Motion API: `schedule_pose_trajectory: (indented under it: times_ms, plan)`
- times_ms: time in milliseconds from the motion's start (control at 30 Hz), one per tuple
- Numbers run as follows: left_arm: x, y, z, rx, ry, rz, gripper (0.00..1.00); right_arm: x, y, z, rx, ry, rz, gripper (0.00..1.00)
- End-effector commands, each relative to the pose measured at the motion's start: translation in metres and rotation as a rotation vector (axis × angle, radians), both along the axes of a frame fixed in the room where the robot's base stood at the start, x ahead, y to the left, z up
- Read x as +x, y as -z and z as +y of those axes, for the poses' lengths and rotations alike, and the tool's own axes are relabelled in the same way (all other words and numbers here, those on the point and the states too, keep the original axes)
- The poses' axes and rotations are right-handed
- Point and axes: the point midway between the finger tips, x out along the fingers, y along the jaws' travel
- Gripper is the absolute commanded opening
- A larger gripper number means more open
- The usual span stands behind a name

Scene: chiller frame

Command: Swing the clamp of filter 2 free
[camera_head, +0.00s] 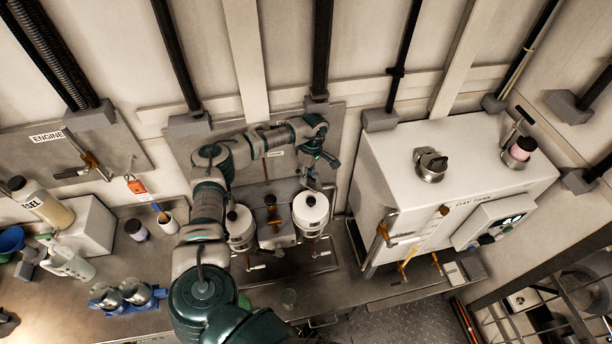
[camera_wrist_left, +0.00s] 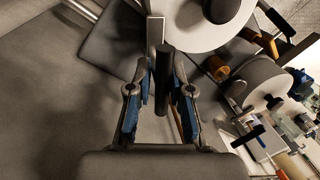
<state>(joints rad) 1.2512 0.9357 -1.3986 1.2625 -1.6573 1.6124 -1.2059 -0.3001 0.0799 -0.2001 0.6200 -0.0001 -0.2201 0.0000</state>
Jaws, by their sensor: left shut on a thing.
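Two white filter housings with round tops stand side by side in front of the back panel. Filter 2 appears to be the right one (camera_head: 311,208); the left one (camera_head: 240,222) stands beside it. My left gripper (camera_head: 314,176) reaches down from above, just behind the right filter's top. In the left wrist view, the gripper (camera_wrist_left: 161,90) is shut on the dark handle of the clamp (camera_wrist_left: 162,72), whose metal bar runs up beside the large white filter top (camera_wrist_left: 205,20). The clamp's far end is hidden. My right gripper is not in view.
A brass-coloured valve part (camera_head: 270,204) sits between the filters. A white day tank (camera_head: 390,165) stands close to their right. Bottles, a cup (camera_head: 172,218) and a blue double-bodied part (camera_head: 127,293) lie on the bench at left. Black pipes run down the wall behind.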

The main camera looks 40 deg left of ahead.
Motion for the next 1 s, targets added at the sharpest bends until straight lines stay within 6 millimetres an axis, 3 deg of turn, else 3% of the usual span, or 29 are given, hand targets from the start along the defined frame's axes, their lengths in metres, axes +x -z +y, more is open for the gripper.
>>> schedule_pose_trajectory:
  times_ms: [600,1000]
  plan:
    - [0.003,-0.001,-0.001,-0.003,-0.569,0.001,0.00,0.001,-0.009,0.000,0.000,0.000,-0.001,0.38]
    - [0.005,-0.002,-0.001,-0.005,-0.804,-0.002,0.00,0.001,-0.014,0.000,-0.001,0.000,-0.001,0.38]
